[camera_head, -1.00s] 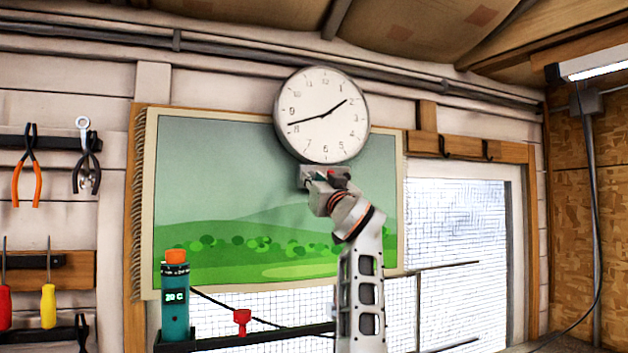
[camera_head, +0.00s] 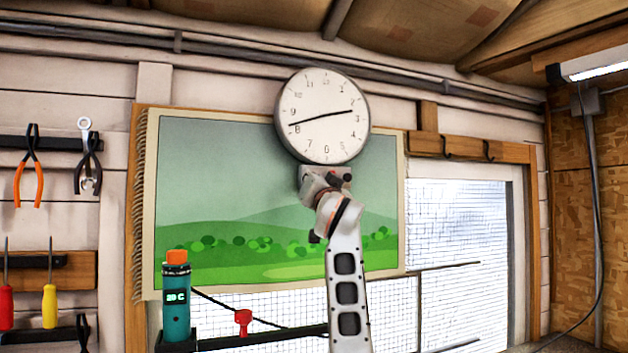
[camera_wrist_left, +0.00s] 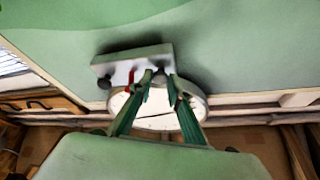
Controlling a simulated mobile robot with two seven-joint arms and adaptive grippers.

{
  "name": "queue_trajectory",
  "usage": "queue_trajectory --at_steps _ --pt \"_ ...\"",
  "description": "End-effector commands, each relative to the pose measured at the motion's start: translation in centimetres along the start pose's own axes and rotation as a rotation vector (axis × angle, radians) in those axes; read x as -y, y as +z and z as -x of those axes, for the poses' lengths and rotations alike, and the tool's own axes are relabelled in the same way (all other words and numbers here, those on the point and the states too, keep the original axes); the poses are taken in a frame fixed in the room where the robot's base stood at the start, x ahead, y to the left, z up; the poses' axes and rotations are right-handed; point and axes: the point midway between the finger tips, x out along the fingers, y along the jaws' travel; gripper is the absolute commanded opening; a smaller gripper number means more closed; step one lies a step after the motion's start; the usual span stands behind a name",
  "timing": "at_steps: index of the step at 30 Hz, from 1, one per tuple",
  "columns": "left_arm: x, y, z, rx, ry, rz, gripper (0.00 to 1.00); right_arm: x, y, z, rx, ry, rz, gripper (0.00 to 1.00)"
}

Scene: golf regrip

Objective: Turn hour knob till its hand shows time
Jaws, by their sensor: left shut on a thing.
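A round white wall clock (camera_head: 322,92) has one hand on the 8 and the shorter hand between the 2 and the 3. A pale box (camera_head: 306,173) sits just below it and also shows in the left wrist view (camera_wrist_left: 112,67). My left gripper (camera_head: 322,181) is at this box. In the left wrist view its green fingers (camera_wrist_left: 160,88) are shut around a dark knob (camera_wrist_left: 159,74) on the box. A red part (camera_wrist_left: 130,80) is beside the fingers. The fingers cover part of the knob. My right gripper is not in view.
A green landscape banner (camera_head: 220,200) hangs behind my arm. A shelf below holds a teal device (camera_head: 176,310) and a red item (camera_head: 243,318). Pliers (camera_head: 30,165) and screwdrivers (camera_head: 49,300) hang at the left. A meshed window (camera_head: 460,230) is at the right.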

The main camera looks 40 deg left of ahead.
Motion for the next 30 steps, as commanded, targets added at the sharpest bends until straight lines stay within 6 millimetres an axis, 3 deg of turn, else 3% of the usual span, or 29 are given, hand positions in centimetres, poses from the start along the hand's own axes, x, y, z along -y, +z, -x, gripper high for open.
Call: queue_trajectory --at_steps 1,2,3,16,30 --pt "0.2 -0.2 -0.1 -0.004 -0.003 0.003 0.0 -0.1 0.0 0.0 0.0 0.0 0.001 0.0" --pt "0.2 -0.2 -0.1 -0.004 -0.003 0.003 0.23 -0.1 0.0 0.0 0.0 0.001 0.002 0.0" --pt "0.2 -0.2 -0.1 -0.004 -0.003 0.003 0.33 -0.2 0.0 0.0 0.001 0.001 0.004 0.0" --pt "0.0 -0.1 0.6 -0.003 -0.001 0.003 0.34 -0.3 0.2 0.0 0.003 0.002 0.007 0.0" --pt "0.1 -0.1 7.0 -0.002 -0.002 0.004 0.34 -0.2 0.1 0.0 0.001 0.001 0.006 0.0"
